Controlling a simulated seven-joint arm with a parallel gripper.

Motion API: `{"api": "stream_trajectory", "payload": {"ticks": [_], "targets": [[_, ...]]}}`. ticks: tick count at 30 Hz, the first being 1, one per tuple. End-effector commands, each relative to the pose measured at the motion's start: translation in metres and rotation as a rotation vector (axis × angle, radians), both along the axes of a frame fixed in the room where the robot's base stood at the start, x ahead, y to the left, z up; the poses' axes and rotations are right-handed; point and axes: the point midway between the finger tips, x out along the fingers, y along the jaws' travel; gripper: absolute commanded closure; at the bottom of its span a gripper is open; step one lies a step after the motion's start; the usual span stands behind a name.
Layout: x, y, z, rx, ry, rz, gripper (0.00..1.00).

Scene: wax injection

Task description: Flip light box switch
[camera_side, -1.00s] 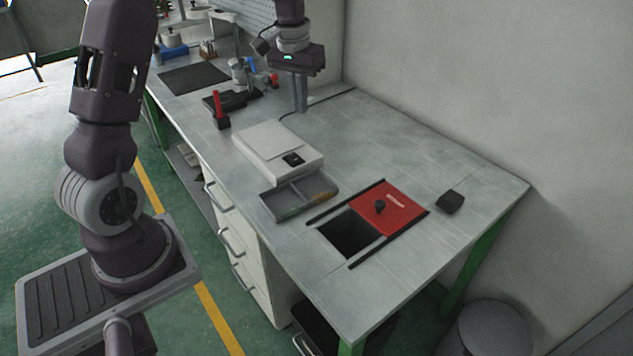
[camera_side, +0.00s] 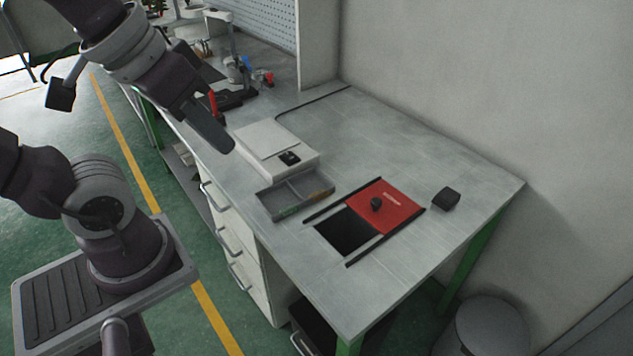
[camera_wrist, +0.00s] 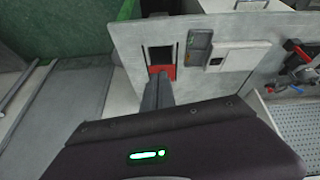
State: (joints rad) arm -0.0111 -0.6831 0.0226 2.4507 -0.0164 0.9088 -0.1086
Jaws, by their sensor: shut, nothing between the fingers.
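The light box (camera_side: 272,145) is a flat white box on the grey bench in the side view. Its small black switch (camera_side: 290,158) sits at the front right corner. In the wrist view the light box (camera_wrist: 240,57) lies right of centre, and its switch (camera_wrist: 215,61) shows as a dark spot. My gripper (camera_side: 229,148) is shut and empty, pointing down and to the right. In the side view its tip appears just left of the light box, apart from the switch. In the wrist view my gripper (camera_wrist: 160,82) shows at the centre, left of the light box.
A red sliding cover (camera_side: 392,203) with a black knob sits beside a dark square opening (camera_side: 345,234). A small black block (camera_side: 446,199) stands to the right. A red-handled tool (camera_side: 214,104) stands behind.

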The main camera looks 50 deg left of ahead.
Motion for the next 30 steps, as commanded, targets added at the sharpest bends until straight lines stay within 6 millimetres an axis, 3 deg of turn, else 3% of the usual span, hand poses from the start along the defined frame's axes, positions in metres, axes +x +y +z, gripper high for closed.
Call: {"api": "stream_trajectory", "payload": {"ticks": [4,8,11,15,21,25,30], "targets": [[0.061,0.02,0.017,-0.252,0.11,0.483,1.0],[0.129,0.058,0.014,-0.467,0.205,1.053,1.0],[0.177,0.098,-0.005,-0.584,0.251,1.503,1.0],[0.229,0.159,-0.051,-0.673,0.25,2.112,1.0],[0.263,0.225,-0.117,-0.695,0.14,2.719,1.0],[0.269,0.242,-0.138,-0.691,0.083,2.884,1.0],[0.27,0.246,-0.142,-0.692,0.069,2.923,1.0]]}}
